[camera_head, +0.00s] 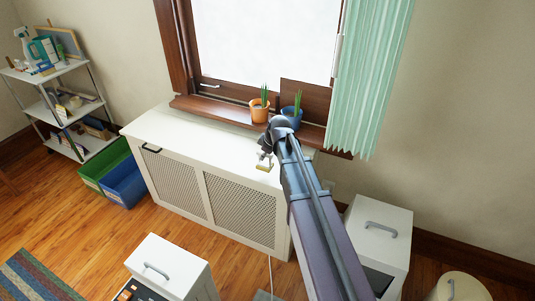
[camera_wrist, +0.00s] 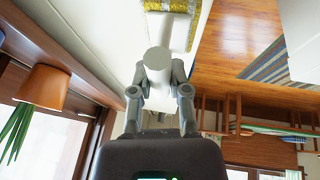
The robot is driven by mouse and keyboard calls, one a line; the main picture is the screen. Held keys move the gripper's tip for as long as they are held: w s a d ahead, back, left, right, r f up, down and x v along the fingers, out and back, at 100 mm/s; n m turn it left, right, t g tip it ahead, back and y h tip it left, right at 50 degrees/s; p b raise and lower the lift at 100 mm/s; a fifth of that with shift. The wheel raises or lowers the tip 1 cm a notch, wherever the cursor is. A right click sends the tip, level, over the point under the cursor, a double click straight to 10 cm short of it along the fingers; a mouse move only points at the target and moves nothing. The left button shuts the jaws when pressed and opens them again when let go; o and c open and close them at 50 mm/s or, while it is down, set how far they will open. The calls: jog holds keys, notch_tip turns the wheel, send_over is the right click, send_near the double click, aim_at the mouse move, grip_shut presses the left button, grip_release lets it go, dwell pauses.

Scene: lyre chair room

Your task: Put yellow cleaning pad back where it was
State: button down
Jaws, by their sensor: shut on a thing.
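The yellow cleaning pad (camera_head: 265,168) shows in the head view just below my gripper (camera_head: 266,154), near the front edge of the white cabinet top (camera_head: 190,130). In the wrist view, yellow bristly parts of the pad (camera_wrist: 247,47) show beyond the fingers at the top, partly cut off by the frame. My gripper (camera_wrist: 160,65) is shut on the pad, with a pale rounded piece between its fingers. The fingers cover part of the pad. I cannot tell whether the pad touches the cabinet top.
An orange pot (camera_head: 260,111) and a blue pot (camera_head: 291,117) with plants stand on the window sill behind my gripper. A green curtain (camera_head: 368,80) hangs at right. The left part of the cabinet top is clear. A shelf rack (camera_head: 55,110) holds bottles and boxes at left.

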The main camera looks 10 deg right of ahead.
jog(key=w+d, duration=0.2)
jog(key=w, duration=0.3)
jog(key=shift+w+f, duration=0.3)
jog(key=shift+w, duration=0.1)
jog(key=shift+f+b, duration=1.8)
jog(key=shift+b, duration=0.2)
jog(key=shift+f, duration=0.15)
jog(key=c, duration=0.6)
grip_release()
jog(key=shift+r, duration=0.2)
